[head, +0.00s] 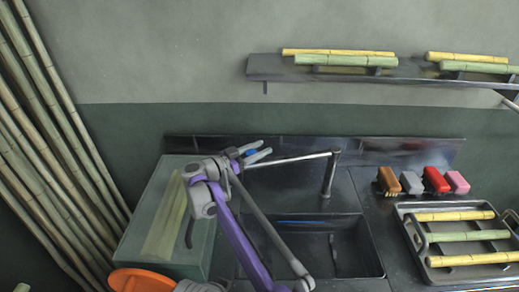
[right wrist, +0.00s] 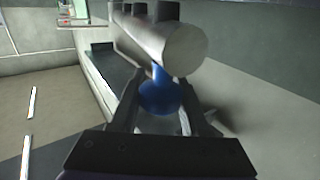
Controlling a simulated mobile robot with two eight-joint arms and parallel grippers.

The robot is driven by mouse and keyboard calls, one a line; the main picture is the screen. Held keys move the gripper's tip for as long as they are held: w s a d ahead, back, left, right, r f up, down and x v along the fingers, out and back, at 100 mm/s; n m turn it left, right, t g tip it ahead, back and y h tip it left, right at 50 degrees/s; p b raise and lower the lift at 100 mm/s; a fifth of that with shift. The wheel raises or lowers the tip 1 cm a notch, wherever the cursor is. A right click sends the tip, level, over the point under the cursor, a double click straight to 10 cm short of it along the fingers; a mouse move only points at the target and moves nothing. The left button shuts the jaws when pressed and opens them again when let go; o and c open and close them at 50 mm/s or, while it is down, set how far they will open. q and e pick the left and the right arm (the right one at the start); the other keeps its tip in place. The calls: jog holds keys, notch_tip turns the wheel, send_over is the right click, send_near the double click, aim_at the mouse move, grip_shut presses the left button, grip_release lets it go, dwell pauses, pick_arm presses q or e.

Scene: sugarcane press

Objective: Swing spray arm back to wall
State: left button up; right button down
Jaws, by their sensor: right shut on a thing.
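The spray arm (head: 292,159) is a thin metal tube that reaches left from the top of an upright post (head: 329,177) behind the sink. In the right wrist view its round metal end (right wrist: 178,45) is close, with a blue knob (right wrist: 160,97) hanging under it. My right gripper (head: 257,154) is at the left, free end of the spray arm. In the right wrist view its two dark fingers (right wrist: 161,103) stand on either side of the blue knob, shut on it. My left gripper is in neither view.
The sink basin (head: 352,262) lies below the spray arm. A backsplash (head: 400,150) runs along the wall behind. A green box-like block (head: 150,190) stands left. Several brushes and sponges (head: 436,181) and a tray (head: 425,271) of cane pieces are right. A shelf (head: 270,68) hangs above.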

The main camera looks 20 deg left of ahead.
jog(key=shift+c, duration=2)
grip_release()
notch_tip(320, 180, up, 10)
jog(key=p, duration=0.2)
